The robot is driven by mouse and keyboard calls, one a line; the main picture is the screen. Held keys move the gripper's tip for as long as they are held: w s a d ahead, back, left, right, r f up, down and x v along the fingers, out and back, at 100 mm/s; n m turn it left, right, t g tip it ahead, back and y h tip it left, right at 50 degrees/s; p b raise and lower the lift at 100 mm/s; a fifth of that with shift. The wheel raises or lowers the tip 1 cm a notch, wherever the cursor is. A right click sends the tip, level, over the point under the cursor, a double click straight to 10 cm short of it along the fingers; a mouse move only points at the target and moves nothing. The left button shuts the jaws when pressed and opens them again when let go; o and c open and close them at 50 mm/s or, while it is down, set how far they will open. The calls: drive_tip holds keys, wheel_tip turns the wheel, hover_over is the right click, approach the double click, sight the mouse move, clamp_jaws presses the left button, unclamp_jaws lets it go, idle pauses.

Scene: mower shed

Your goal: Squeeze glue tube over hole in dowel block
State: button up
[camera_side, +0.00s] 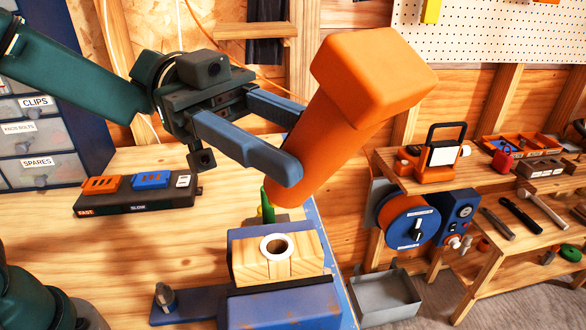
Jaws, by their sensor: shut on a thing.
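My gripper (292,144) is shut on a large orange tube (338,118), the glue tube, with its blue fingers on either side of the body. The tube is tilted, its broad squared end up to the right and its narrower end down to the left. A small green piece (267,208) shows below the lower end; I cannot tell if it is the nozzle or a separate thing behind. The wooden dowel block (309,254) sits in a blue vise (286,307). Its hole (278,246), ringed in white, faces up, below the tube and apart from it. No glue shows.
A grey bin (385,296) and a tool shelf (480,240) are at right, beyond the bench edge.

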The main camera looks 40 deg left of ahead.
drive_tip(key=shift+r, duration=0.25)
drive_tip(key=y, duration=0.2)
drive_tip(key=shift+t+y, duration=0.4)
drive_tip(key=y, duration=0.3)
drive_tip(key=shift+m+t, duration=0.3)
drive_tip(key=shift+t+y, duration=0.4)
drive_tip(key=shift+y, duration=1.5)
